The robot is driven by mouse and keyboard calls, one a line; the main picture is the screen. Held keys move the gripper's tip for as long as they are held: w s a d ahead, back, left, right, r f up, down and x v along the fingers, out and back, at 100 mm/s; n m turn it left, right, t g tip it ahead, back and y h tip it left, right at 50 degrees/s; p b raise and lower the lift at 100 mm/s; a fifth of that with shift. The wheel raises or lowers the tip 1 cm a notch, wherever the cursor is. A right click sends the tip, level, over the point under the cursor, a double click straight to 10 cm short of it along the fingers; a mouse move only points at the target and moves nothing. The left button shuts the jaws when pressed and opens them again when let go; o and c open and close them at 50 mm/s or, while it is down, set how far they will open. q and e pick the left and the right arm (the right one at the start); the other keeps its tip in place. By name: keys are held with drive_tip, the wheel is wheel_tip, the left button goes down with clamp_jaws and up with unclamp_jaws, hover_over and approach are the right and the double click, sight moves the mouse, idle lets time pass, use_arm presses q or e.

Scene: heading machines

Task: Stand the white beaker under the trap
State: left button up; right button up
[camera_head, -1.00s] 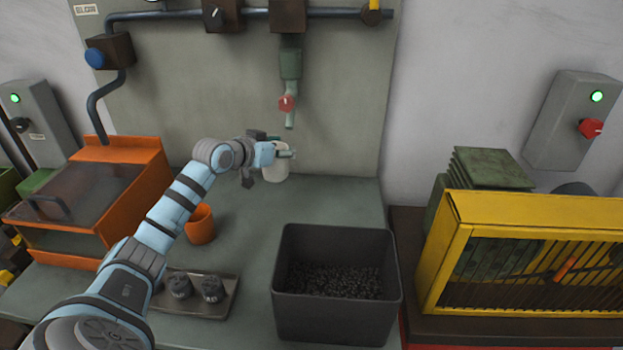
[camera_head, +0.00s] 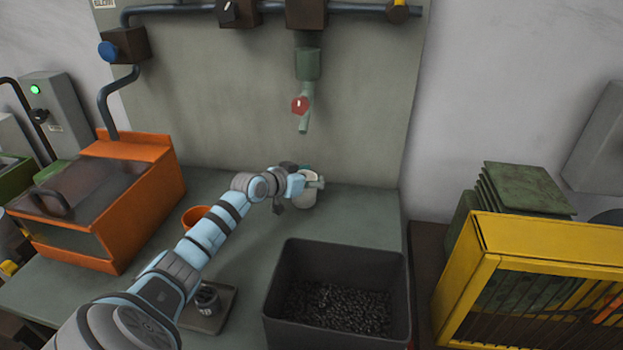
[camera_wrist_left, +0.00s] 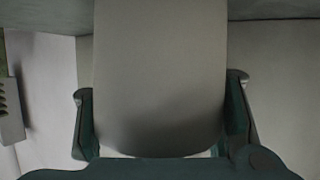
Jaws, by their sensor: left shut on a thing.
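The white beaker (camera_head: 308,197) is at the back of the bench, upright as far as it shows. My left gripper (camera_head: 303,182) is shut on it, and the gripper hides part of it. In the left wrist view the beaker (camera_wrist_left: 160,75) fills the space between the two fingers. The trap (camera_head: 307,65) is the green fitting with a red valve knob and a thin spout on the back panel. The beaker is below the spout in the picture, with a clear gap between. I cannot tell whether its base touches the bench. My right gripper is not in view.
A dark bin of black pellets (camera_head: 280,265) stands in front, right of my arm. An orange cup (camera_head: 196,216) and an orange machine (camera_head: 150,190) are to the left. A tray (camera_head: 225,306) lies partly behind my arm. A yellow cage (camera_head: 540,235) is at right.

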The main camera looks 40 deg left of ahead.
use_arm(q)
drive_tip(key=shift+s+f, duration=0.1)
drive_tip(key=shift+s, duration=0.05)
drive_tip(key=o, duration=1.3)
drive_tip(key=shift+r, duration=0.25)
drive_tip(key=p+v, duration=0.2)
drive_tip(key=v, duration=0.4)
drive_tip(key=shift+s+r+p, duration=0.15)
drive_tip(key=shift+p, duration=0.25)
drive_tip(key=p+v, duration=0.5)
drive_tip(key=shift+s, duration=0.35)
